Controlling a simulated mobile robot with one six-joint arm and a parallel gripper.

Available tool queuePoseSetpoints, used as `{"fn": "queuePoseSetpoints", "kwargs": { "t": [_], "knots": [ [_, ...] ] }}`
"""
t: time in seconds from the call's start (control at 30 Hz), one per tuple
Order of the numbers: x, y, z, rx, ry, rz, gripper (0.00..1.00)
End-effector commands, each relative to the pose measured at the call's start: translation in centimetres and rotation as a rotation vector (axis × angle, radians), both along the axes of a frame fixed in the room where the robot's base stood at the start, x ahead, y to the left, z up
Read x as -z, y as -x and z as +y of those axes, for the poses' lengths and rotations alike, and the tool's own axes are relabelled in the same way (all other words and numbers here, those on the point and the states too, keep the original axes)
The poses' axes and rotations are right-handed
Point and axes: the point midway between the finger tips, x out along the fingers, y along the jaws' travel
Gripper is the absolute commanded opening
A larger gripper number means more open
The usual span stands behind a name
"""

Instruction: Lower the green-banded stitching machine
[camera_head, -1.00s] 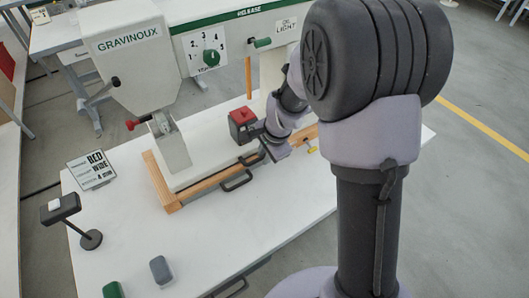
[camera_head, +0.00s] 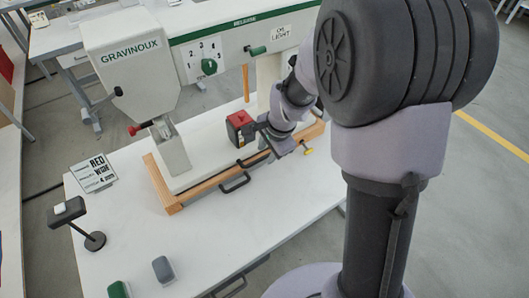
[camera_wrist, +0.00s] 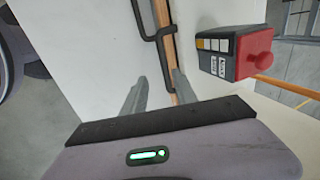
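The stitching machine (camera_head: 128,75) is white, lettered GRAVINOUX, with a green band (camera_head: 252,22) along its arm. It stands on a white base edged by a wooden rail (camera_head: 205,187). Black handles (camera_head: 234,183) stick out along the rail's front. In the wrist view a black handle (camera_wrist: 162,58) and the orange-brown rail run toward the gap between my fingers. My gripper (camera_wrist: 160,92) is open, its two grey fingers apart. Whether the handle lies between the fingertips or beyond them I cannot tell. In the head view my gripper (camera_head: 268,143) is at the front rail, partly hidden.
A box with a red button (camera_head: 240,127) stands beside my gripper; it also shows in the wrist view (camera_wrist: 235,55). A RED WIRE sign (camera_head: 93,172), a black stand (camera_head: 80,222), a grey block (camera_head: 163,269) and a green block (camera_head: 118,289) are on the table. The front middle is clear.

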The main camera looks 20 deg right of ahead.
Motion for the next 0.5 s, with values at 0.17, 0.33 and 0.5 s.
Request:
{"fn": "queuePoseSetpoints", "kwargs": {
  "t": [0.17,0.33,0.5],
  "knots": [
    [-6.5,1.7,-0.7,0.002,0.001,-0.003,0.34],
    [-10.0,3.0,-1.1,0.001,0.000,-0.001,0.34],
    [-11.2,3.6,-1.2,0.002,0.000,0.001,0.34]
  ]
}}
